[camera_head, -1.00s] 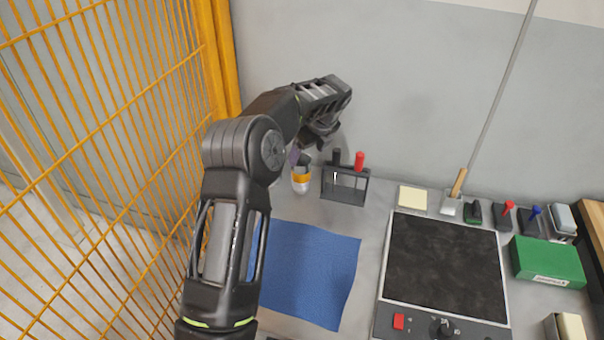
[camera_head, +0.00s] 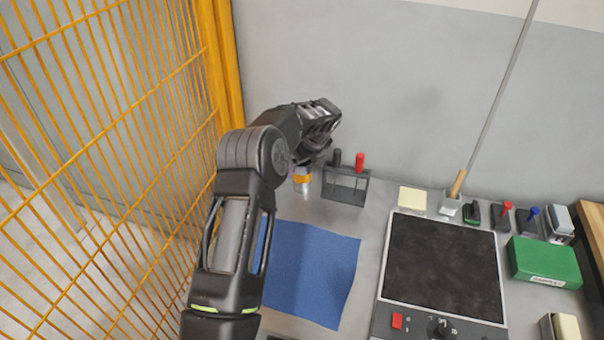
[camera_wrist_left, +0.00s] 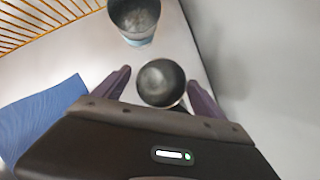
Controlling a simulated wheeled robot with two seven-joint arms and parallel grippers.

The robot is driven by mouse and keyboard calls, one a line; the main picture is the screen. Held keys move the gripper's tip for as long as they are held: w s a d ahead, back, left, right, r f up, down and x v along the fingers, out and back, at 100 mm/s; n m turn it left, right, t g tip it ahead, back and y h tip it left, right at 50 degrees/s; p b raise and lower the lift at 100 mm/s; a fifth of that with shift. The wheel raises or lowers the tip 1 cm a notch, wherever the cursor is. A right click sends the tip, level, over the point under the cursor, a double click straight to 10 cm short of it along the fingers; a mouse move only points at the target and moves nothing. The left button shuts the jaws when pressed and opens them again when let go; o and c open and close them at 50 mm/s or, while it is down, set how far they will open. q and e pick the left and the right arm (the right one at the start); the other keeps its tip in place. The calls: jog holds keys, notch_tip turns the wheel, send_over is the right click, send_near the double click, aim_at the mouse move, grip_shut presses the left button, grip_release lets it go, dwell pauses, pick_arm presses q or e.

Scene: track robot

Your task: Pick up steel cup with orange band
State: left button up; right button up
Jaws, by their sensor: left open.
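The steel cup with the orange band (camera_head: 302,180) stands on the bench near the back wall, left of a small dark rack. In the head view my left gripper (camera_head: 306,162) is right above it and hides its top. In the left wrist view a steel cup (camera_wrist_left: 162,84) with a dark inside shows between the open fingers of my left gripper (camera_wrist_left: 158,88); no band is visible there, but its place fits the orange-banded cup. A second metal cup (camera_wrist_left: 134,22), with a pale bluish lower side, stands closer to the fence. My right gripper is not in view.
The rack (camera_head: 345,188) with black and red-handled tools stands close to the right of the cup. A yellow wire fence (camera_head: 110,130) is on the left. A blue cloth (camera_head: 312,270) lies in front. A black-topped hotplate (camera_head: 440,265) is farther right.

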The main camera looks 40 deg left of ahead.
pick_arm(q)
jog(key=shift+a+f, duration=0.15)
jog(key=shift+f, duration=0.15)
dwell(0.4)
jog(key=c, duration=1.5)
jog(key=shift+o, duration=0.2)
jog(key=shift+r, duration=0.15)
notch_tip(320, 180, up, 10)
jog(key=b, duration=0.1)
